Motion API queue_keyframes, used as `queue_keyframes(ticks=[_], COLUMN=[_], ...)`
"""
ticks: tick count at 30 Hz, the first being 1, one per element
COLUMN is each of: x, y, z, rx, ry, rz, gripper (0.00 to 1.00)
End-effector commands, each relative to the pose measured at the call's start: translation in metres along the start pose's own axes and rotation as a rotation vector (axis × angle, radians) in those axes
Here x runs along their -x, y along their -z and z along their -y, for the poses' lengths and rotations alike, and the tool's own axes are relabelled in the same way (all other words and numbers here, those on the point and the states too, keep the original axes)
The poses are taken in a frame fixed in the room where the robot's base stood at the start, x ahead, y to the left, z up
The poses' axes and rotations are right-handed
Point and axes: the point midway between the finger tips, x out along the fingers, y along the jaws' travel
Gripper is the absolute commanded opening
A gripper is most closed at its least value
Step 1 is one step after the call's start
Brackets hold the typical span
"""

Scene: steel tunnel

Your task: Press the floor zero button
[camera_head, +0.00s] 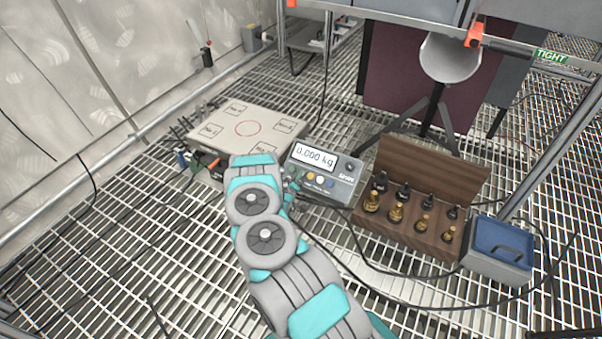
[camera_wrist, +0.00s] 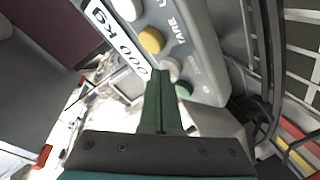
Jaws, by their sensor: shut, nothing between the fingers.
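The scale's grey indicator box (camera_head: 322,175) stands on the grating, its display reading 0.000 kg. It fills the upper middle of the wrist view (camera_wrist: 205,55), with the display (camera_wrist: 118,38) left of a row of round buttons. Contact cannot be told. In the head view my arm mostly hides it.
A scale platform (camera_head: 212,140) lies left of the box. A wooden case (camera_head: 462,184) of brass weights stands right, with a blue-lidded box (camera_head: 499,250) beside it. A black cable (camera_head: 395,297) crosses the grating. A white dish (camera_head: 450,58) on a tripod stands behind.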

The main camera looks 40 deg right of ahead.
Motion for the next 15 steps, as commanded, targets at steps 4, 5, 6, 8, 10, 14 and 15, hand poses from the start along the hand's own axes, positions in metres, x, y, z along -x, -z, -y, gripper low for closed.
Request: queue_keyframes(ticks=[4,5,6,8,10,14,15], x=[-0.0003,-0.0003,-0.0003,-0.0003,0.0001,0.003,0.0042], y=[-0.0003,-0.0003,-0.0003,-0.0004,0.0,0.0022,0.0032], z=[0.0,-0.0001,0.0,0.0,-0.0005,-0.003,-0.004], rx=[0.0,0.0,0.0,0.0,0.0,0.0,0.0], ry=[0.0,-0.001,0.0,0.0,0.0,0.0,0.0], rz=[0.0,0.0,0.0,0.0,0.0,0.001,0.0], gripper=[0.0,0.0,0.0,0.0,0.0,0.0,0.0])
